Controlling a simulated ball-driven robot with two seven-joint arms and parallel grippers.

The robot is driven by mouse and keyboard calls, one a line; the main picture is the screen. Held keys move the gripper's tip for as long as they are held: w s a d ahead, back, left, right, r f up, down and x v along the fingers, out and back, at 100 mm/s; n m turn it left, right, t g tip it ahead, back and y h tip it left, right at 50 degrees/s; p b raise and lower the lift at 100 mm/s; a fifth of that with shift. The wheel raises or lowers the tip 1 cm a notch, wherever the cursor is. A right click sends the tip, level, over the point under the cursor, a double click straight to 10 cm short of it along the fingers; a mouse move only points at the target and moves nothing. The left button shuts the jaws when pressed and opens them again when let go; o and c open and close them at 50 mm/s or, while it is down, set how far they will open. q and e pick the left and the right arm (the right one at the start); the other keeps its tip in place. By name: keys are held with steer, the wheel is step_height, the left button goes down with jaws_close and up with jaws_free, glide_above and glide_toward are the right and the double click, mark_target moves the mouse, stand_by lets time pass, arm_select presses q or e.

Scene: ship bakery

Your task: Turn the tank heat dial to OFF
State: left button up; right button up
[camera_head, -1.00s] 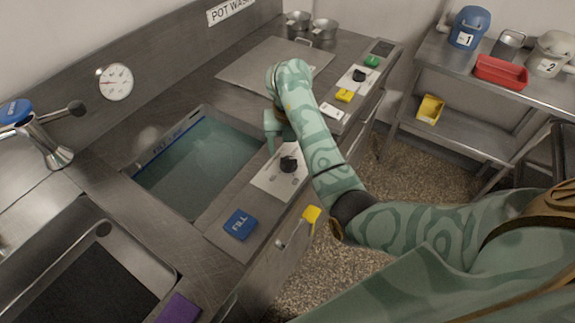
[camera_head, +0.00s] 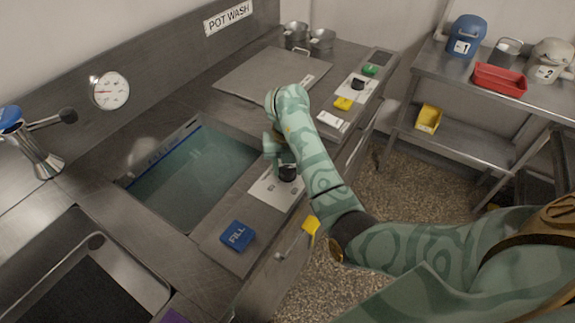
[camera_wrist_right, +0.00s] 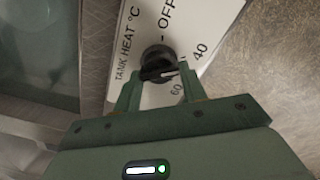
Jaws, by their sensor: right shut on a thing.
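The tank heat dial (camera_head: 288,173) is a black knob on a white plate (camera_head: 268,190) at the front of the water tank. In the right wrist view the dial (camera_wrist_right: 157,62) stands among the printed marks OFF, 40 and 60, with OFF above it and 60 below it. My right gripper (camera_wrist_right: 160,77) is shut on the dial's grip bar, one finger on each side. A pale mark shows at the bar's right end, but its exact setting is hard to read. In the head view my right gripper (camera_head: 281,160) reaches down at the dial, partly hidden by my arm. My left gripper is out of view.
The water-filled tank (camera_head: 132,184) lies left of the dial. A blue FILL button (camera_head: 237,236) and a yellow tag (camera_head: 311,226) are nearby. Another black knob (camera_head: 357,84) and a yellow block (camera_head: 343,103) sit farther back. A round gauge (camera_head: 110,91) hangs on the back panel.

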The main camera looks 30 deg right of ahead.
steer(key=shift+r+n+p, duration=0.2)
steer(key=shift+n+p, duration=1.1)
steer(key=shift+n, duration=0.2)
steer(key=n+p, duration=0.2)
steer(key=n, duration=0.1)
steer(key=shift+n, duration=0.3)
steer(key=n+p, duration=0.3)
steer(key=n, duration=0.1)
steer(key=shift+d+f, duration=0.1)
steer(key=shift+d, duration=0.05)
steer(key=shift+n+p, duration=0.9)
steer(key=shift+n, duration=0.7)
steer(key=shift+f, duration=0.1)
steer(key=o, duration=1)
steer(key=shift+d, duration=0.1)
